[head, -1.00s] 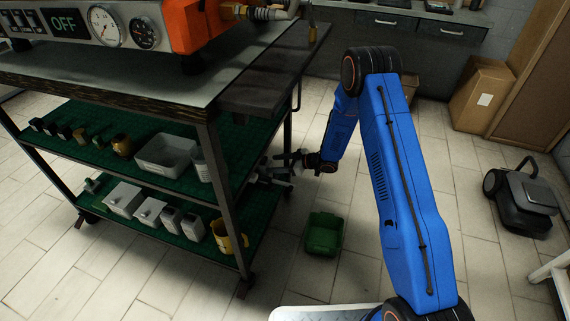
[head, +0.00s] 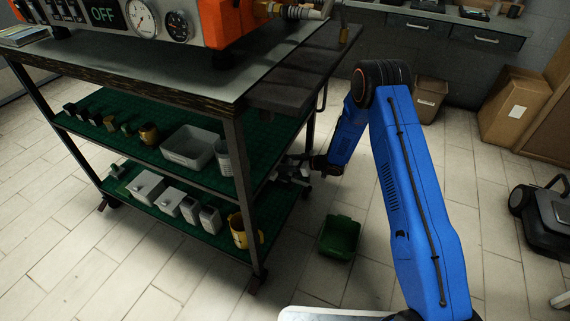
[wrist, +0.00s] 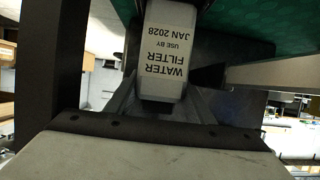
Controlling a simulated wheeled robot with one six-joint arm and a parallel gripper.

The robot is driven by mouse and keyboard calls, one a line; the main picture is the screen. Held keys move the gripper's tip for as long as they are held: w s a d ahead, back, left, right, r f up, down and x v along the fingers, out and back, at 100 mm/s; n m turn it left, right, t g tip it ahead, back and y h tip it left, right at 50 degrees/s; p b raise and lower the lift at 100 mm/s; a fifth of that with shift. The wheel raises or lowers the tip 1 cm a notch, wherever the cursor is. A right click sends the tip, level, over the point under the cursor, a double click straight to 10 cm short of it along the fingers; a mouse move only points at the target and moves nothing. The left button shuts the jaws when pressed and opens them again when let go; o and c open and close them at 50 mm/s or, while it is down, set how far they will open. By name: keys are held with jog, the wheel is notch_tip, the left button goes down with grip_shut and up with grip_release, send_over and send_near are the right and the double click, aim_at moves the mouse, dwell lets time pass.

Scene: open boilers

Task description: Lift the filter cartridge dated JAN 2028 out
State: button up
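The filter cartridge (wrist: 166,50) is a pale block in the wrist view, lettered WATER FILTER, USE BY JAN 2028, upside down in the picture. My gripper (wrist: 165,105) reaches up to it, with grey finger parts on either side of its lower end. I cannot tell whether the fingers touch it. In the head view my gripper (head: 292,167) is at the right end of the trolley, level with the space between its green shelves. The cartridge cannot be picked out there.
The trolley's middle shelf (head: 110,143) carries a grey bin (head: 188,147) and several small items. Its lower shelf (head: 195,238) holds several pale boxes and a yellow mug (head: 240,232). A trolley post (head: 243,195) stands left of my gripper. A green bin (head: 340,237) is on the floor.

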jog(key=o, duration=0.5)
jog(key=c, duration=0.8)
jog(key=shift+r, duration=1.05)
jog(key=shift+s+d, duration=0.85)
jog(key=shift+d, duration=1.5)
jog(key=shift+s+d, duration=0.85)
jog(key=shift+d, duration=1.5)
jog(key=shift+s+d, duration=0.85)
jog(key=shift+d, duration=1.5)
jog(key=shift+s+d, duration=0.55)
jog(key=shift+d, duration=1)
jog(key=shift+s+d, duration=0.6)
jog(key=shift+d, duration=1)
jog(key=shift+s+d, duration=0.55)
jog(key=shift+d, duration=1)
